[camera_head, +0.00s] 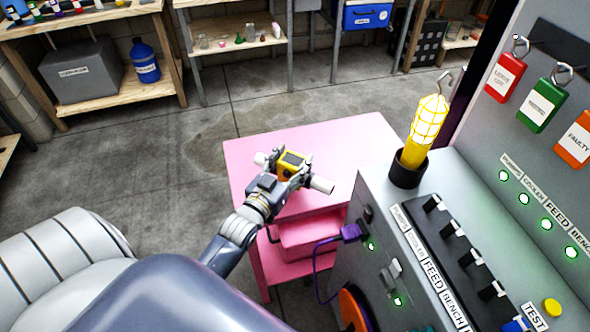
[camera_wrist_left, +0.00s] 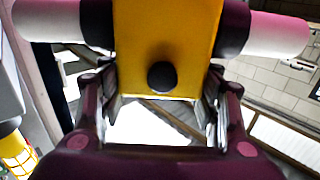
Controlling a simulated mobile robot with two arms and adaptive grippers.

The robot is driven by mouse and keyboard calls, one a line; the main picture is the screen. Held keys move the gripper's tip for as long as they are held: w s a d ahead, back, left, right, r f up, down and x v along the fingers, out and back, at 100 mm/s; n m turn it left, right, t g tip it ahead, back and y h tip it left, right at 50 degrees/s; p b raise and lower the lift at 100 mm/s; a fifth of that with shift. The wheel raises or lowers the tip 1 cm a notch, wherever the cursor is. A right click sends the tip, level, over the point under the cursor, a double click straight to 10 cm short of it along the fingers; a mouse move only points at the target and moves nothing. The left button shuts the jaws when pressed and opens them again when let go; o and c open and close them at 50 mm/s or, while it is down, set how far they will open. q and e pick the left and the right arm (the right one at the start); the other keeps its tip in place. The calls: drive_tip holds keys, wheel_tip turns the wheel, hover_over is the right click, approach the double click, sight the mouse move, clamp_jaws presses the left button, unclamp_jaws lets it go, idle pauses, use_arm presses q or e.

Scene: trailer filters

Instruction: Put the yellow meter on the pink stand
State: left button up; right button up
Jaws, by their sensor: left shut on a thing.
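The yellow meter (camera_head: 291,164) has a dark display face and white cylindrical ends sticking out on both sides. My left gripper (camera_head: 292,172) is shut on it, over the pink stand (camera_head: 350,143). In the left wrist view the meter's yellow body (camera_wrist_left: 165,45), with a round black knob, sits between the two fingers (camera_wrist_left: 160,95). I cannot tell from the head view whether the meter touches the stand's top. The stand has a flat pink top and a pink drawer or box below it. My right gripper is not in view.
A grey bench panel (camera_head: 465,225) with switches and green lights stands right of the stand. A yellow caged lamp (camera_head: 427,125) stands in a black holder on it. A purple plug (camera_head: 350,233) with a cable sticks out of the panel's side. The stand's top is otherwise clear.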

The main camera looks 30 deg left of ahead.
use_arm(q)
drive_tip(key=shift+f, duration=1.8)
drive_tip(key=shift+f+b, duration=0.2)
drive_tip(key=shift+b, duration=0.1)
drive_tip(key=o, duration=1.2)
drive_tip(key=shift+r, duration=0.2)
drive_tip(key=s, duration=0.7)
drive_tip(key=s+d, duration=0.1)
drive_tip(key=s, duration=0.2)
drive_tip(key=shift+s+f, duration=0.1)
drive_tip(key=shift+s, duration=0.95)
